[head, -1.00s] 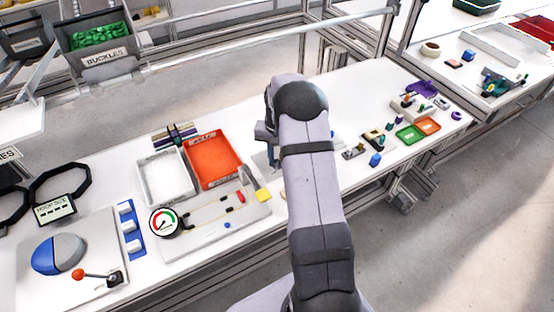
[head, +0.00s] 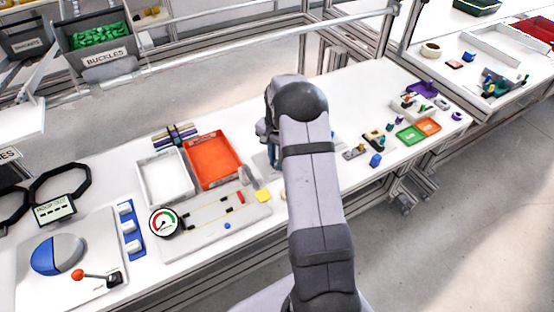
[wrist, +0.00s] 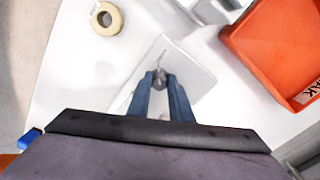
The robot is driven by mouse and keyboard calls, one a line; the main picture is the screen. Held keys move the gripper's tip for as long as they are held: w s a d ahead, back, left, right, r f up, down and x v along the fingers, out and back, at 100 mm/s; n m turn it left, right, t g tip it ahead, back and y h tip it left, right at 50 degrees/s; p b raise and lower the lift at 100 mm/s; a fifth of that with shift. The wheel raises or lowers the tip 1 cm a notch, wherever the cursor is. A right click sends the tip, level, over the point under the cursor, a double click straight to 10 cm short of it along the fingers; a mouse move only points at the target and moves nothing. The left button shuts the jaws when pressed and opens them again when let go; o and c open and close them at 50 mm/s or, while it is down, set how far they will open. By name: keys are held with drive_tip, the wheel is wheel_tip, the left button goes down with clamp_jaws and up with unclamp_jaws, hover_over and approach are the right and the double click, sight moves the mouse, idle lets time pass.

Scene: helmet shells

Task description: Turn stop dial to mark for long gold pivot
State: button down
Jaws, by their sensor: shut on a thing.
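In the wrist view, my gripper (wrist: 160,84) has its two blue fingers closed on a small dark grey round knob, the stop dial (wrist: 160,76). The dial sits on a pale square plate (wrist: 190,62) with a thin line and small dark lettering beside it, too small to read. In the head view my gripper (head: 271,150) is at the plate, left of my arm, and the dial is hidden. I cannot make out a long gold pivot for certain in either view.
A white tray (head: 146,183) and an orange-red bin (head: 239,170) stand to the left. A board (head: 205,241) with a round gauge (head: 165,222) lies in front of them. A cream ring (wrist: 106,18) lies beyond the plate. Small parts and green and orange trays (head: 410,141) are to the right.

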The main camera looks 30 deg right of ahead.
drive_tip(key=shift+w, duration=0.1)
drive_tip(key=c, duration=1.6)
unclamp_jaws()
drive_tip(key=shift+r+b, duration=0.95)
drive_tip(key=shift+r, duration=2.75)
